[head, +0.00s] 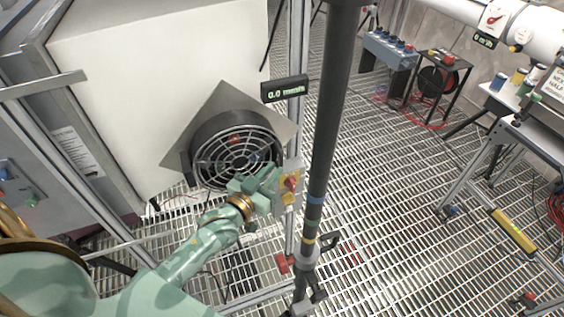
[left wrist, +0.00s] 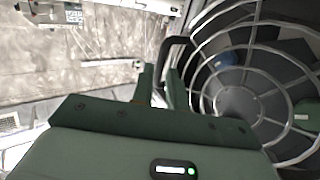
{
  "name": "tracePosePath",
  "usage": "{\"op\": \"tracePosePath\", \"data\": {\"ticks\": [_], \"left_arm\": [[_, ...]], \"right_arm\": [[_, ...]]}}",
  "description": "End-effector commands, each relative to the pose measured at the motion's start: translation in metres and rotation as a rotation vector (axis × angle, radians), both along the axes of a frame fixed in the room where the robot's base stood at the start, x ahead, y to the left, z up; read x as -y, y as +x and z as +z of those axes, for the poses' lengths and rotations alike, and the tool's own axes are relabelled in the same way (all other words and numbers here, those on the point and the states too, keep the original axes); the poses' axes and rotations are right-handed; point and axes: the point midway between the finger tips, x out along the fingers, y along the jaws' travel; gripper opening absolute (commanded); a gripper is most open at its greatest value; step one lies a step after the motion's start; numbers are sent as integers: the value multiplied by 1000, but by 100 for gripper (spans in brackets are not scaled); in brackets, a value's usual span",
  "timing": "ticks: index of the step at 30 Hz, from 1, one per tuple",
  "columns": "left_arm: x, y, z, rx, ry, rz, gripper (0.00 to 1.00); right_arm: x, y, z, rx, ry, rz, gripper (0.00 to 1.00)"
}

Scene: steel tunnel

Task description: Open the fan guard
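The fan guard (head: 238,150), a round pale wire grille, covers the front of a black round fan housing on a grey square plate (head: 222,97). Its rings fill the right of the left wrist view (left wrist: 262,95). My left gripper (head: 283,180) is at the guard's lower right edge in the head view. In the left wrist view its green fingers (left wrist: 164,92) stand on either side of a black handle (left wrist: 176,42) beside the guard. I cannot tell whether they grip it. My right gripper is not in view.
A white cabinet (head: 150,60) stands behind the fan. A dark upright pole (head: 328,120) rises close to the right of my left gripper. A small display (head: 285,89) sits above right of the fan. Grated floor (head: 390,200) lies open to the right, with a table (head: 530,130) beyond.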

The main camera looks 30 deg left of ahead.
Motion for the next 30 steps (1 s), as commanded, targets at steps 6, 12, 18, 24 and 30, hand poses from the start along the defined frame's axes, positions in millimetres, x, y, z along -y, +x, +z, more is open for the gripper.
{"op": "tracePosePath", "data": {"ticks": [6, 12, 18, 24, 30], "left_arm": [[5, 36, -1, 0, 1, 1, 15], [6, 46, -1, -1, 1, 0, 15], [6, 46, 0, -1, 1, 0, 15], [6, 46, 0, -1, 1, 0, 0], [4, 43, 0, -3, 2, -6, 0]], "right_arm": [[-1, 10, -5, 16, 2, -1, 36], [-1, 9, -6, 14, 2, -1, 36], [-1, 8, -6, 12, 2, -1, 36], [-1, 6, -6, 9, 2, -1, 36], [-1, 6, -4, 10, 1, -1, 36]]}}
